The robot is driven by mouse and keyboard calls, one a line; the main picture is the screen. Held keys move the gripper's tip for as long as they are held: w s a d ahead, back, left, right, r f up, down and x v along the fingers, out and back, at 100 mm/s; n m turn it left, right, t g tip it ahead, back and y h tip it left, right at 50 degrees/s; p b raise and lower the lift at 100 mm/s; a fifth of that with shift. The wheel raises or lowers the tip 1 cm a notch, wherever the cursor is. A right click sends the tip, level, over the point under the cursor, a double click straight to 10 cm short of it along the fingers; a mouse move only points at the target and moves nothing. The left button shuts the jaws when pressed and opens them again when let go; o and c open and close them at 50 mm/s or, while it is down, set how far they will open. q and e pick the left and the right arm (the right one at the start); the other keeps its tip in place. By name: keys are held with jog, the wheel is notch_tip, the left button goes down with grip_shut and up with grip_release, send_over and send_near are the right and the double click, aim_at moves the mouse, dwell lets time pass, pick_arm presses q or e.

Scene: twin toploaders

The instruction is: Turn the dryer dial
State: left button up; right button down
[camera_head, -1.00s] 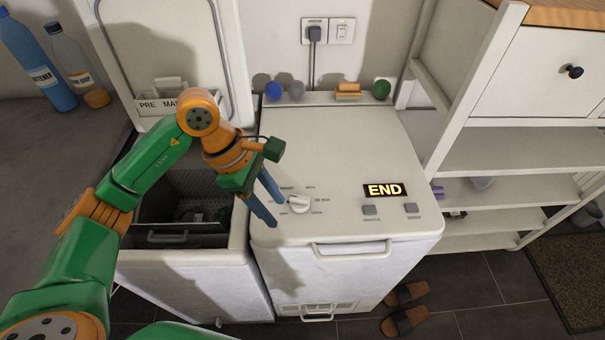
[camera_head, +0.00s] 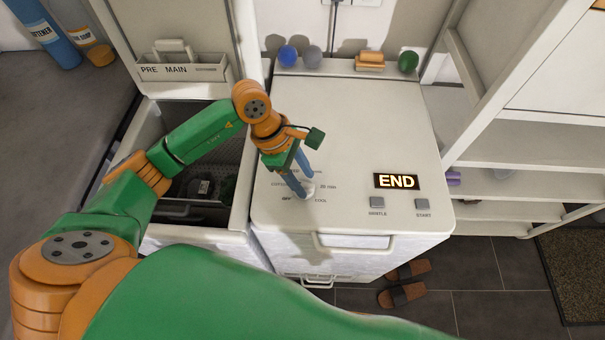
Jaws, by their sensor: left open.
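The dryer (camera_head: 350,115) is the closed white toploader on the right, with a lit display (camera_head: 397,181) reading END. Its white dial (camera_head: 308,191) sits at the left of the front panel, among printed settings, and is partly hidden by my gripper. My left gripper (camera_head: 303,183) is open, its two blue fingers pointing down at the dial. The fingertips are at or just above the dial; I cannot tell whether they touch it. My right gripper is not in view.
The open washer (camera_head: 195,235) stands left of the dryer, its lid raised. Two buttons (camera_head: 376,202) lie right of the dial. Several small items, including a blue ball (camera_head: 288,55), line the dryer's back edge. White shelves (camera_head: 510,140) stand at the right; brown sandals (camera_head: 402,294) lie on the floor.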

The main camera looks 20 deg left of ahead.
pick_arm(q)
jog(key=shift+s, duration=0.15)
grip_shut()
jog(key=n+t+b, duration=0.1)
jog(key=n+b, duration=0.2)
jog(key=n, duration=0.1)
jog(key=shift+f+t, duration=0.15)
jog(key=shift+t, duration=0.25)
jog(key=n+t+b, duration=0.1)
jog(key=n+b, duration=0.1)
jog(key=n, duration=0.1)
jog(key=shift+s+n+y, duration=0.1)
jog(key=shift+n+y, duration=0.2)
jog(key=shift+y, duration=0.1)
jog(key=shift+d+r+n+t+y+b, duration=0.15)
jog(key=shift+n+t+y+b, duration=0.25)
jog(key=shift+n+b, duration=0.55)
jog(key=shift+n, duration=0.35)
grip_release()
